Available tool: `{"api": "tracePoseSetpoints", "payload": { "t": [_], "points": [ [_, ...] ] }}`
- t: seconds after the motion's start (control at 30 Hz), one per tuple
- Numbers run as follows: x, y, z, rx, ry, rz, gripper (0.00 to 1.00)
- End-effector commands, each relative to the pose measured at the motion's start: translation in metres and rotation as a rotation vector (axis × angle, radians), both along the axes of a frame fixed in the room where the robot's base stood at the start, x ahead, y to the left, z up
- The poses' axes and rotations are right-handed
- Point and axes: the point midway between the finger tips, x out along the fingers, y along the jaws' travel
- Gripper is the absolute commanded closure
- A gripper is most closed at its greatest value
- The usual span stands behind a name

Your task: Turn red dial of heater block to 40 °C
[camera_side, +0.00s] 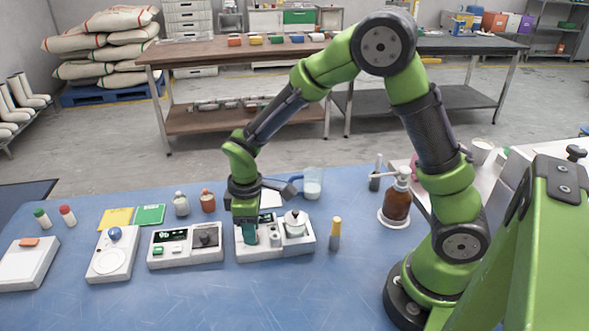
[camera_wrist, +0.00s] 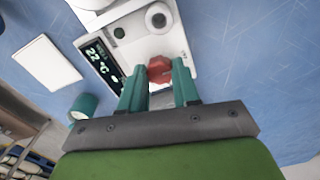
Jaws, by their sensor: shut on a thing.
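The heater block (camera_side: 290,246) is a pale device on the blue table, below my arm in the side view. It also shows at the top of the wrist view (camera_wrist: 145,50). Its dark display (camera_wrist: 101,63) seems to read 22 °C, though the digits are tilted and small. The red dial (camera_wrist: 159,69) sits near the device's edge, between the two teal fingertips of my gripper (camera_wrist: 160,82). My gripper is shut on the dial from above. In the side view, my gripper (camera_side: 249,236) points down at the block's left part and hides the dial.
A device with a black knob (camera_side: 186,246) stands close on the left. A yellow-capped tube (camera_side: 335,234) stands on the right. A beaker (camera_side: 313,184) and brown bottle (camera_side: 397,205) stand behind and to the right. The front of the blue table (camera_side: 250,300) is clear.

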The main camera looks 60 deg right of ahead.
Motion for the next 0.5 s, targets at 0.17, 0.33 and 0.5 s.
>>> {"api": "tracePoseSetpoints", "payload": {
  "t": [0.17, 0.33, 0.5],
  "points": [
    [0.0003, 0.0002, 0.0006, -0.001, -0.001, -0.053, 0.99],
    [0.0003, 0.0002, 0.0007, -0.001, 0.0, -0.158, 0.99],
    [0.0003, 0.0003, 0.0009, 0.0, -0.001, -0.3, 0.99]
  ]
}}
